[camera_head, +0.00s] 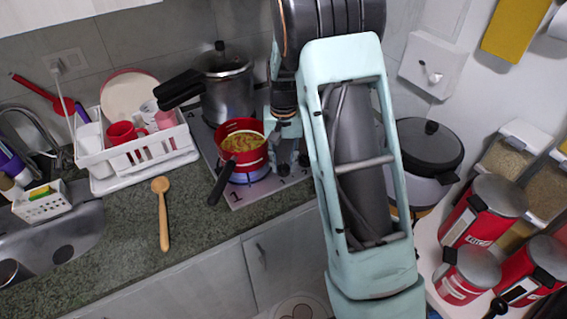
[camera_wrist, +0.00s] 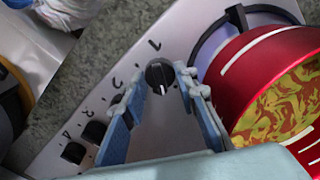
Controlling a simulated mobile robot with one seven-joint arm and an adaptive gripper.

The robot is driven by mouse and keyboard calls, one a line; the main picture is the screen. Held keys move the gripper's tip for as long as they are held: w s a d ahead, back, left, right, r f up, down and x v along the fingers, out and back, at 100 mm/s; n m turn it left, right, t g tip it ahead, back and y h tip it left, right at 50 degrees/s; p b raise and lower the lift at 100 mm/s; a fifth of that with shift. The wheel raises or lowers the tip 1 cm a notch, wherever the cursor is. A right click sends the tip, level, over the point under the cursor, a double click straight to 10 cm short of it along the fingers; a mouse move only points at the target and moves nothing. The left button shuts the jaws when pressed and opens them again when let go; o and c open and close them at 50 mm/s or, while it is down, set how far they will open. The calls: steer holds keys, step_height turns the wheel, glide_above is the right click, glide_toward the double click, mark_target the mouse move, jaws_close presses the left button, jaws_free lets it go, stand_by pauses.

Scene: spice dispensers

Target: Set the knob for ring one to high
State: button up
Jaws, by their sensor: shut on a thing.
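The knob for ring one (camera_wrist: 160,76) is round and black with a pale pointer line, beside the printed 1 on the stove panel. In the wrist view the line points down the picture. My gripper (camera_wrist: 158,84) has its blue-grey fingers on either side of this knob, with the right finger closest against it. In the head view my gripper (camera_head: 287,135) is at the stove's front right, and my arm hides part of the panel. The stove (camera_head: 245,197) is a pale metal plate with several numbered black knobs.
A red pot (camera_head: 243,145) of yellow food stands on the stove beside my gripper, with bluish light under it. A pressure cooker (camera_head: 228,92) stands behind it. A wooden spoon (camera_head: 162,214) lies on the counter. A rice cooker (camera_head: 430,155) stands right of my arm.

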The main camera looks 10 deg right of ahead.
steer(key=shift+m, duration=0.6)
steer(key=o, duration=1.2)
steer(key=shift+c, duration=0.2)
